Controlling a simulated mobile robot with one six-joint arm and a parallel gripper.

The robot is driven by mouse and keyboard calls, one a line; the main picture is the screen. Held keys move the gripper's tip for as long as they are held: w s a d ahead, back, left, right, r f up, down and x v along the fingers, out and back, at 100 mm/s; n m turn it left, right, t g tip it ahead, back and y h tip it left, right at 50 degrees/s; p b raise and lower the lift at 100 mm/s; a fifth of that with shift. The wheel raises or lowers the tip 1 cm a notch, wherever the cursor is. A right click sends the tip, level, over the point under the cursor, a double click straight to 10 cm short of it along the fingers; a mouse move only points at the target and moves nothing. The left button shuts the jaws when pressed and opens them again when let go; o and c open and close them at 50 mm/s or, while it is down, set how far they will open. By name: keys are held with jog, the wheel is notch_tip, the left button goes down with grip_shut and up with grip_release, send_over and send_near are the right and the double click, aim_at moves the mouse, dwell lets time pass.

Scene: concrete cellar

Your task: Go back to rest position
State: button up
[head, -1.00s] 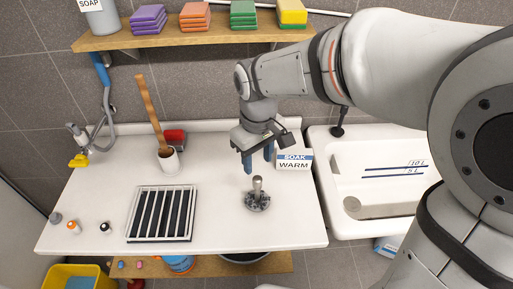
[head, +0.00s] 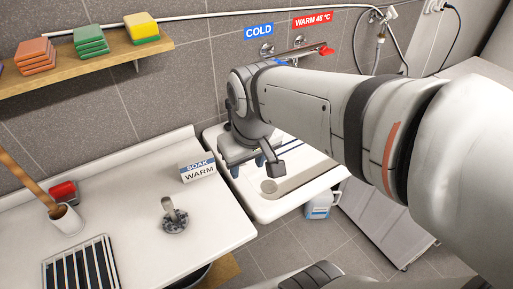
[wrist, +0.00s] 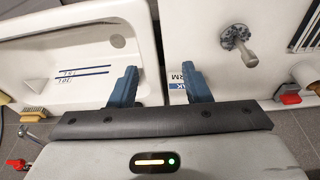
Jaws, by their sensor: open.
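My gripper (head: 243,163) is open and empty. In the head view it hangs over the left rim of the white sink (head: 289,207), right of the SOAK WARM sign (head: 198,171). In the wrist view its two blue fingers stand apart (wrist: 160,82), with the sink (wrist: 118,12) on the left and the white counter (wrist: 205,25) on the right. The sign (wrist: 181,82) is partly hidden behind the right finger. A grey metal piece with an upright handle (head: 174,216) stands on the counter, apart from my gripper; it also shows in the wrist view (wrist: 239,42).
A slatted rack (head: 81,266), a white cup with a wooden handle in it (head: 66,219) and a red item (head: 63,192) are on the counter. A shelf (head: 100,62) holds coloured sponges. Taps (head: 290,50) are on the wall. A jug (head: 320,206) stands on the floor.

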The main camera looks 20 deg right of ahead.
jog(key=s+d+m, duration=0.1)
jog(key=d, duration=0.1)
jog(key=s+d+f+m, duration=0.1)
jog(key=s, duration=0.1)
jog(key=shift+d+f+t, duration=0.1)
jog(key=shift+d+t, duration=0.3)
dwell(0.9)
